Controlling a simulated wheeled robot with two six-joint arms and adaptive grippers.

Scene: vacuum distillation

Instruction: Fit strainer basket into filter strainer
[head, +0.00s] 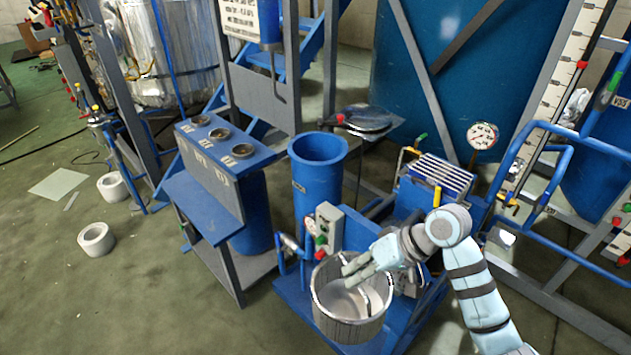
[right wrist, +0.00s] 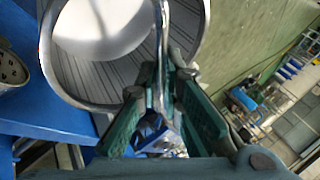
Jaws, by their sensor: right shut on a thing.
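The strainer basket (head: 348,318) is a grey metal cup with an open, shiny rim, upright at the front of the blue frame in the head view. My right gripper (head: 362,268) is over its rim and shut on it. In the right wrist view the green-padded fingers (right wrist: 165,100) close on a thin metal strip of the basket (right wrist: 100,80); whether this is handle or wall is hard to tell. The filter strainer, seemingly the tall blue cylinder (head: 318,185) with an open flanged top, stands behind and left of the basket. My left gripper is not in view.
A small grey box with buttons (head: 328,228) stands between cylinder and basket. A blue bench with several round sockets (head: 215,150) is at left. A round dark lid (head: 366,118) lies behind the cylinder. Blue rails (head: 560,150) and a gauge (head: 482,136) are at right. White rings (head: 96,239) lie on the floor.

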